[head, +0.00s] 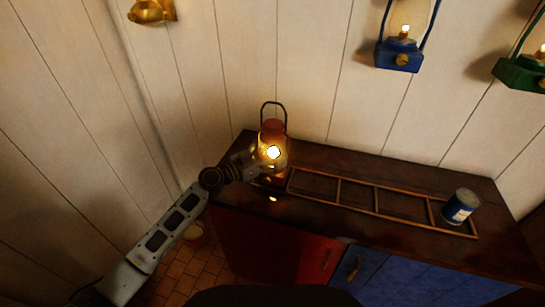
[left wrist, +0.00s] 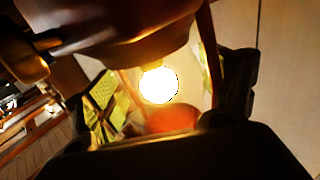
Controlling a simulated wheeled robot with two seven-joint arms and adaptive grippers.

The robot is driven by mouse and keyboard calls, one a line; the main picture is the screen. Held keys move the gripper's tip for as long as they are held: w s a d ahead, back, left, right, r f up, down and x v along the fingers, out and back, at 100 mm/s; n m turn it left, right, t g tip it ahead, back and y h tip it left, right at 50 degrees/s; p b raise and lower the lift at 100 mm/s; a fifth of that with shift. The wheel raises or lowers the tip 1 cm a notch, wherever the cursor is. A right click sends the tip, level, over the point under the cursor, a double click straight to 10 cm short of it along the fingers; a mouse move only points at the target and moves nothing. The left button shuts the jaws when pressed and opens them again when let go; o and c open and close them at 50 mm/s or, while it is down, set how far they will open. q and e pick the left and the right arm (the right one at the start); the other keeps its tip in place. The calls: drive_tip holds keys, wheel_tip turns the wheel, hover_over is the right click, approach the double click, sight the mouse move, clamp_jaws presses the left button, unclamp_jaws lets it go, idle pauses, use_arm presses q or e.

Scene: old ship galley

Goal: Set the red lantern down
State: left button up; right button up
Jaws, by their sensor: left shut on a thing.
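The red lantern (head: 272,131) is lit and upright at the left end of the dark wooden counter (head: 455,178). My left gripper (head: 257,162) reaches in from the left and is shut on the lantern. In the left wrist view the lantern's glowing bulb (left wrist: 159,85) shows between the two fingers (left wrist: 170,95). The lantern's base is partly hidden, and I cannot tell whether it touches the counter. My right gripper is not in view.
A wooden divider frame (head: 340,192) with several compartments lies on the counter. A blue can (head: 461,206) stands at its right end. Blue (head: 399,55) and green (head: 522,75) lanterns and a yellow one (head: 150,11) hang on the wall.

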use_arm(q)
drive_tip(key=shift+f, duration=0.5)
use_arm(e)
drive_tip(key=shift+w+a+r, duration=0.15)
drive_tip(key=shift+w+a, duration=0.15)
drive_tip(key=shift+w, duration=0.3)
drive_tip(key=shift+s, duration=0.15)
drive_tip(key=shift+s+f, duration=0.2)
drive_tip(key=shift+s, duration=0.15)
use_arm(q)
drive_tip(key=o, duration=1.3)
drive_tip(key=shift+f, duration=0.25)
drive_tip(key=o, duration=0.3)
drive_tip(key=shift+o, duration=0.2)
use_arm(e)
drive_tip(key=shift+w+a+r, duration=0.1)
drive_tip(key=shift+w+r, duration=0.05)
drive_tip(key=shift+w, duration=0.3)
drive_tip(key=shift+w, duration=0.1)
